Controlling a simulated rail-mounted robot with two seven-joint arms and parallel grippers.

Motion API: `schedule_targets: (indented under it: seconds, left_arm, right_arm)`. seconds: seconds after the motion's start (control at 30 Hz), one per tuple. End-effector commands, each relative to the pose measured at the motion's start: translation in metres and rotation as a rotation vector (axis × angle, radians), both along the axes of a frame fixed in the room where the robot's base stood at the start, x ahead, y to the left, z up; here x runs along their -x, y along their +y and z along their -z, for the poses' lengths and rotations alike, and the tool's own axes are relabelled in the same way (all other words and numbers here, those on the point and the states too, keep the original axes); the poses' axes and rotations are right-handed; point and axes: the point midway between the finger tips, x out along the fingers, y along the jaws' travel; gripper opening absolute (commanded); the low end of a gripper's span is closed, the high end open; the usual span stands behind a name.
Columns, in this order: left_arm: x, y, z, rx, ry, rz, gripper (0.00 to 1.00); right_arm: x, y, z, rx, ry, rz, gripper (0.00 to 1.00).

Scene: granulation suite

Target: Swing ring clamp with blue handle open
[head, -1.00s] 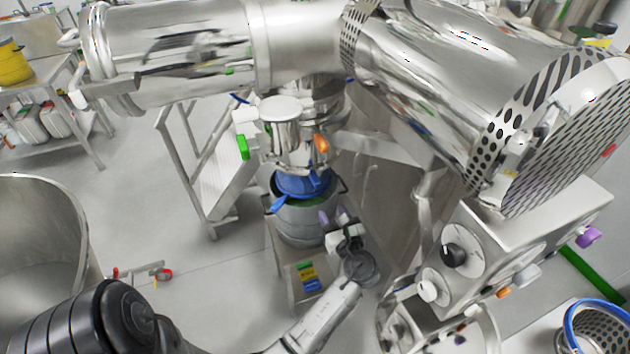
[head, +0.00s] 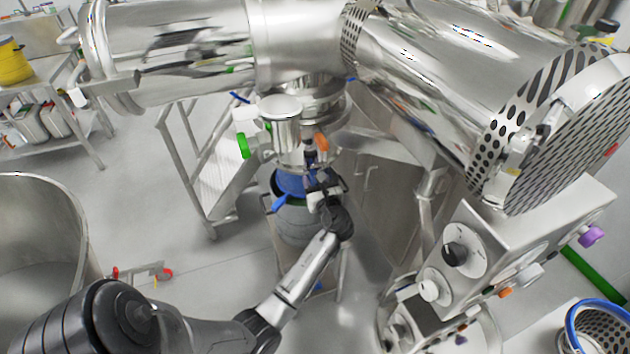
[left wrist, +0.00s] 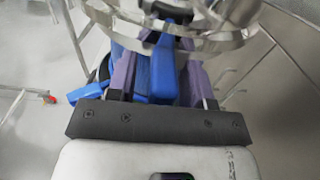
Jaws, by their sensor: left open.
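My left gripper (head: 311,160) points up under the steel outlet of the processor, above the drum. In the left wrist view its purple fingers (left wrist: 157,75) are apart, with a blue handle (left wrist: 163,66) between them. I cannot tell whether they touch it. The handle hangs from a shiny steel ring clamp (left wrist: 200,42) at the top of that view. In the head view my gripper hides the handle and much of the clamp. My right gripper is not in view.
A grey drum (head: 293,222) with a blue collar (head: 288,183) stands below the outlet. An orange handle (head: 321,142) and a green handle (head: 243,146) are close by. Steps (head: 205,165) stand left, a control box (head: 500,245) right. A large steel vessel (head: 40,235) is at lower left.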

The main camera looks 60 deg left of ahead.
Motion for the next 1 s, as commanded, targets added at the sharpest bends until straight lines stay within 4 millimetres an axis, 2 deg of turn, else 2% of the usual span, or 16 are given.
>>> schedule_targets:
  seconds: [0.37,0.87,1.0]
  left_arm:
    - [-0.0005,0.0039,-0.0003,0.000,0.000,0.000,0.47]
    - [-0.0006,0.0036,-0.0002,0.000,0.000,0.000,0.01]
    - [-0.0006,0.0035,-0.0002,0.000,0.000,0.000,0.00]
  right_arm:
    - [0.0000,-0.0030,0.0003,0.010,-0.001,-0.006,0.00]
    - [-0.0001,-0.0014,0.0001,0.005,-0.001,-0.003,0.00]
    - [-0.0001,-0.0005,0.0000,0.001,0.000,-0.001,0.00]
